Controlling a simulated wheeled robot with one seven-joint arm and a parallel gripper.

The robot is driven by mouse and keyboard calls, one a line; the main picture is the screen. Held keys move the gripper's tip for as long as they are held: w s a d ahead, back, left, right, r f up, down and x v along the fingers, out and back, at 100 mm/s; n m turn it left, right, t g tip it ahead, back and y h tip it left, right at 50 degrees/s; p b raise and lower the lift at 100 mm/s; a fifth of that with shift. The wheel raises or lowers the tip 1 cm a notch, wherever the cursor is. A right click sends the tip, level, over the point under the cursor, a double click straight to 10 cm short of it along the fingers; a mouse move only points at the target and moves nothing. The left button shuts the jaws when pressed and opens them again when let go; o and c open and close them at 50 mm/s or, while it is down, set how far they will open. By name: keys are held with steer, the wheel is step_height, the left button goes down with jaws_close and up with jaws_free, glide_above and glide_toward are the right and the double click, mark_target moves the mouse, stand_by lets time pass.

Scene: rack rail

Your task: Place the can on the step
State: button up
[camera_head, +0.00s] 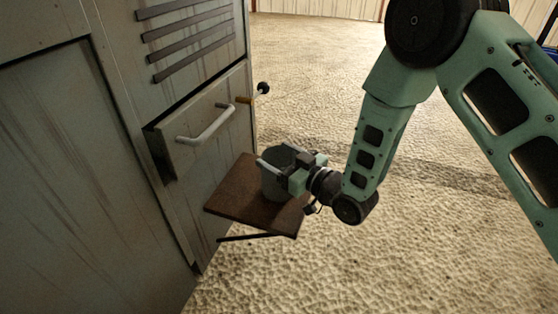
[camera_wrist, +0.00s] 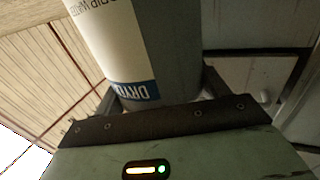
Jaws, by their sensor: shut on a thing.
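The can (camera_head: 272,187) is a grey-green cylinder. In the wrist view the can (camera_wrist: 122,45) fills the upper middle, with a white and blue printed label. My gripper (camera_head: 276,154) is shut on it, one finger on each side near its top. The step (camera_head: 232,203) is a brown board standing out from the grey cabinet. The can is upright over the step's middle to right part. I cannot tell whether its base touches the board. Part of the can is hidden by my gripper.
The grey cabinet (camera_head: 60,140) stands on the left, with a drawer and its light handle (camera_head: 206,128). A lever with a dark knob (camera_head: 263,88) sticks out behind the step. A dark bar (camera_head: 246,237) runs below the step. The sandy floor (camera_head: 420,270) is open on the right.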

steer(key=shift+f, duration=0.1)
steer(key=o, duration=1.3)
steer(key=shift+o, duration=0.2)
